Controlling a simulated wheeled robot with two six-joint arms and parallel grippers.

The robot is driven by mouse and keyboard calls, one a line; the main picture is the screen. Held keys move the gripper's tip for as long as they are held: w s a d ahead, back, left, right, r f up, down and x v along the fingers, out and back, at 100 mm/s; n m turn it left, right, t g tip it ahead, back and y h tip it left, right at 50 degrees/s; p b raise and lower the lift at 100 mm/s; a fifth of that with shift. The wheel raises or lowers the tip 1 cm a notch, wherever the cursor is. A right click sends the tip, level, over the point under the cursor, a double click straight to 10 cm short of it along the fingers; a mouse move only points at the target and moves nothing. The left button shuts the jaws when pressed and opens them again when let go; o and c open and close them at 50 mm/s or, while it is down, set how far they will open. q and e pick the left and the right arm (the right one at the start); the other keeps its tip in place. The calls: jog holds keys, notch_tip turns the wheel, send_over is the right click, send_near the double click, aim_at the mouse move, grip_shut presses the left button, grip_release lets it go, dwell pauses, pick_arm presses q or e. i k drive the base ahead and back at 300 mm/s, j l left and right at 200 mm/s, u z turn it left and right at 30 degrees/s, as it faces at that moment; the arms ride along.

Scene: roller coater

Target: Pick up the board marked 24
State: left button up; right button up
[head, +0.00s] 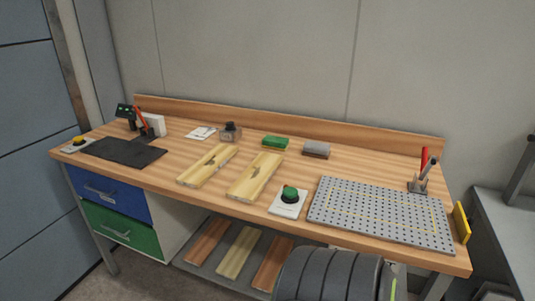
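Two pale yellow wooden boards lie side by side on the workbench, a left board (203,168) and a right board (250,181). Each has a small dark marking near its middle, too small to read, so I cannot tell which is marked 24. More boards lie on the lower shelf: a reddish board (208,241), a pale board (238,252) and another reddish board (271,264). No number is readable on these. Neither of my grippers is in view.
Blue (109,192) and green drawers (120,231) are below left.

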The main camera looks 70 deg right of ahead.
aim_at(197, 175)
jog(key=k+l+z, duration=0.4)
jog(key=l+z, duration=0.15)
jog(key=k+l+z, duration=0.15)
jog(key=l+z, duration=0.15)
jog(key=z, duration=0.65)
